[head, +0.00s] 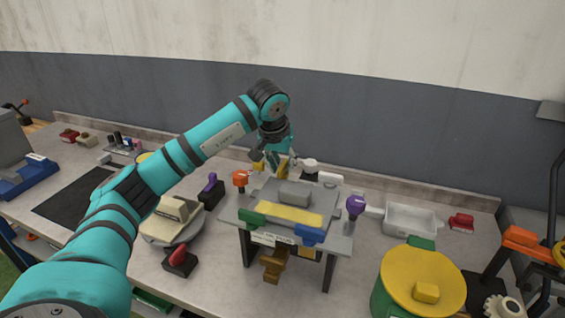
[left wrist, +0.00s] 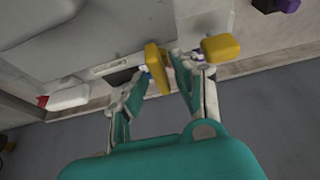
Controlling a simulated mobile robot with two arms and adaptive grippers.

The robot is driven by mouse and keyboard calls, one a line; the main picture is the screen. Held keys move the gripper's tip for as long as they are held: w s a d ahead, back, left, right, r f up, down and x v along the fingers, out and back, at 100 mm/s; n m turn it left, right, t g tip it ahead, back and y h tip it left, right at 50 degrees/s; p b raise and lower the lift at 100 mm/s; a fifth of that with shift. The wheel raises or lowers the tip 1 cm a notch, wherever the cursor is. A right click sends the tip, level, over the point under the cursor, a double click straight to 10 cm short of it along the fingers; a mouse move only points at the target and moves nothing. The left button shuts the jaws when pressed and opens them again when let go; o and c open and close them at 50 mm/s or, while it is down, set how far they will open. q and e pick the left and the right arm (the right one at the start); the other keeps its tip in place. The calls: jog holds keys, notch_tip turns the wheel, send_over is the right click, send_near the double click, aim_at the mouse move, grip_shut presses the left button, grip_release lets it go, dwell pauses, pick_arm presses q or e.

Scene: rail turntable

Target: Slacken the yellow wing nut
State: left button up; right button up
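The yellow wing nut (head: 284,166) is at the back of the grey fixture (head: 340,243), partly hidden behind my left gripper (head: 268,160) in the head view. In the left wrist view one yellow wing (left wrist: 157,70) lies between the fingertips of my left gripper (left wrist: 159,70). The other wing (left wrist: 220,48) is to the right, outside the right-hand finger. The fingers stand apart with the wing between them; whether both press on it cannot be told. My right gripper is in neither view.
An orange knob (head: 240,178) and a purple knob (head: 356,205) stand beside the fixture. A white tray (head: 410,218) and a yellow-topped drum (head: 423,280) are on the right. The wall rises close behind the bench.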

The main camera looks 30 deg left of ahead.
pick_arm(q)
jog(key=c, duration=0.4)
grip_shut()
jog(key=shift+n, duration=0.3)
jog(key=shift+r+n+y+p, duration=0.15)
jog(key=shift+n+y+p, duration=0.3)
jog(key=shift+n, duration=0.45)
jog(key=n, duration=0.2)
jog(key=n+g+y+p, duration=0.1)
jog(key=n, duration=0.1)
jog(key=shift+w+d+n+y, duration=0.15)
jog(key=shift+n+y, duration=0.1)
jog(key=shift+n, duration=0.05)
jog(key=n+g, duration=0.1)
jog(key=n, duration=0.1)
jog(key=n+g+y+p, duration=0.1)
jog(key=n, duration=0.2)
jog(key=shift+w, duration=0.1)
jog(key=n+g+p, duration=0.1)
jog(key=n, duration=0.2)
jog(key=n+g, duration=0.1)
jog(key=n, duration=0.1)
jog(key=shift+n+p, duration=0.4)
